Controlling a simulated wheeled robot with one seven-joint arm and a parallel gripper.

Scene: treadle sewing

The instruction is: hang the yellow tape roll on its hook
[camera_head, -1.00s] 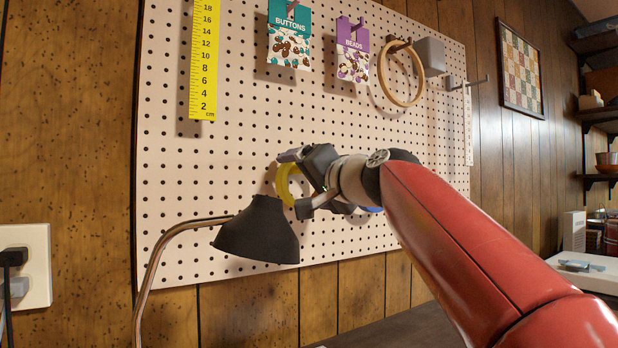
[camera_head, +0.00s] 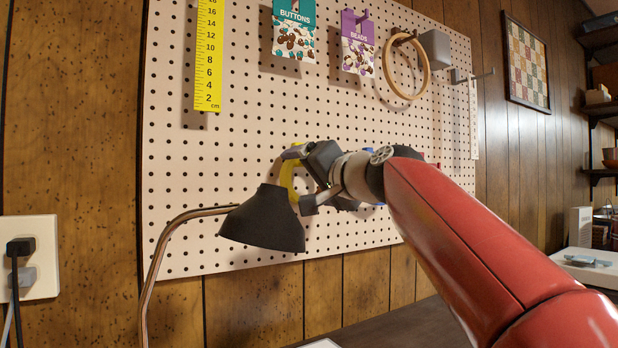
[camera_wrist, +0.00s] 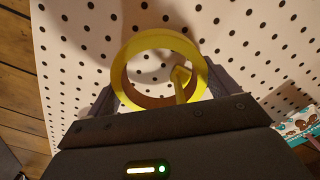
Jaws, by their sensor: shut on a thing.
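The yellow tape roll (camera_wrist: 119,76) is a ring held between the two fingers of my gripper (camera_wrist: 163,88) in the wrist view, its opening turned to the camera. A yellow hook (camera_wrist: 181,76) shows through that opening, right of its middle; I cannot tell whether its tip passes through the ring. In the head view, my gripper (camera_head: 297,175) is close to the pegboard, above the lamp shade. Only a narrow yellow part of the roll (camera_head: 287,177) shows there, and the hook cannot be made out.
The black lamp shade (camera_head: 262,219) on its curved stem stands just below my gripper. The pegboard (camera_head: 235,140) carries a yellow ruler (camera_head: 208,60), a buttons packet (camera_head: 294,30), a beads packet (camera_head: 358,50) and a wooden hoop (camera_head: 383,70). Small blue bits show behind my arm.

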